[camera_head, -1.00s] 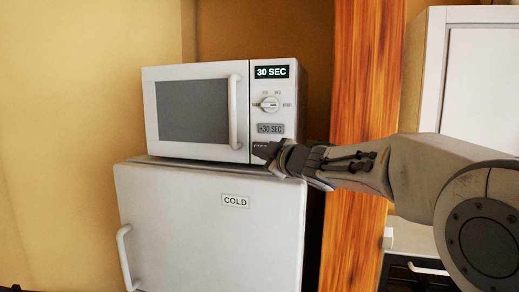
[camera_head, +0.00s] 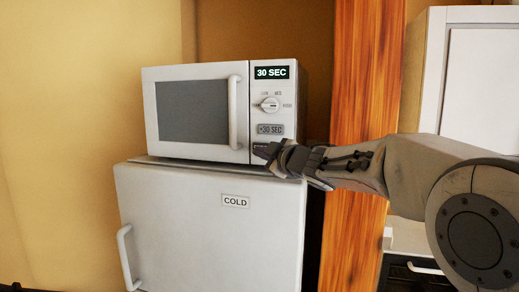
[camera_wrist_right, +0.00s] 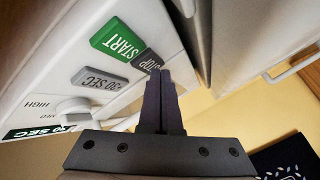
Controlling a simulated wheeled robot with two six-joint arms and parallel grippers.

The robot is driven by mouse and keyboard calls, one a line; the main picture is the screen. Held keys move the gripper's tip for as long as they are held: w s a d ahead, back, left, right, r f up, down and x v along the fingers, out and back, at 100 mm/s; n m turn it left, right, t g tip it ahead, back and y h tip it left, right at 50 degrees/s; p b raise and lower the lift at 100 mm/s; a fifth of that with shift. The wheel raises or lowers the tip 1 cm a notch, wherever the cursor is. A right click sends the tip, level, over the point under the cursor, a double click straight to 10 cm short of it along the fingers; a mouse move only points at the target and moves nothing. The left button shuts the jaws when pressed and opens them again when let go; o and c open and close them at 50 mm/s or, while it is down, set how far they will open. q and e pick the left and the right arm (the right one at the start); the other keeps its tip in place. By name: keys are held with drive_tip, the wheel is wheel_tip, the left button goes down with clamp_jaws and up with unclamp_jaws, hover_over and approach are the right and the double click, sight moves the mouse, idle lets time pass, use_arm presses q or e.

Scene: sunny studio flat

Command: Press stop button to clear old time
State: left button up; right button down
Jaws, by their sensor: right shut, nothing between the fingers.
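The white microwave (camera_head: 244,79) stands on top of a fridge, its door closed. Its display (camera_head: 272,72) reads 30 SEC. My right gripper (camera_head: 261,149) is shut and empty, at the lower part of the control panel. In the wrist view its fingertips (camera_wrist_right: 160,73) overlap the edge of the STOP button; I cannot tell whether they touch it. My left gripper is not in view.
The white fridge (camera_head: 180,210) with a COLD label is under the microwave. A wooden post (camera_head: 362,80) stands right of both, behind my right arm. The round mode dial (camera_head: 270,104) and the +30 SEC button (camera_head: 270,129) are just above my fingertips.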

drive_tip(key=shift+w+d+p, duration=0.1)
drive_tip(key=shift+w+p, duration=0.2)
drive_tip(key=shift+w, duration=0.05)
idle(0.4)
drive_tip(key=shift+s, duration=0.15)
drive_tip(key=shift+s+a+b, duration=0.2)
drive_tip(key=shift+s+b, duration=0.15)
drive_tip(key=shift+s, duration=0.25)
drive_tip(key=shift+s+a+b, duration=0.3)
drive_tip(key=shift+s+b, duration=0.05)
drive_tip(key=shift+s, duration=0.45)
drive_tip(key=shift+s+a+b, duration=0.25)
drive_tip(key=shift+s+b, duration=0.1)
drive_tip(key=shift+s, duration=0.4)
drive_tip(key=shift+s+a, duration=0.25)
drive_tip(key=shift+s, duration=0.6)
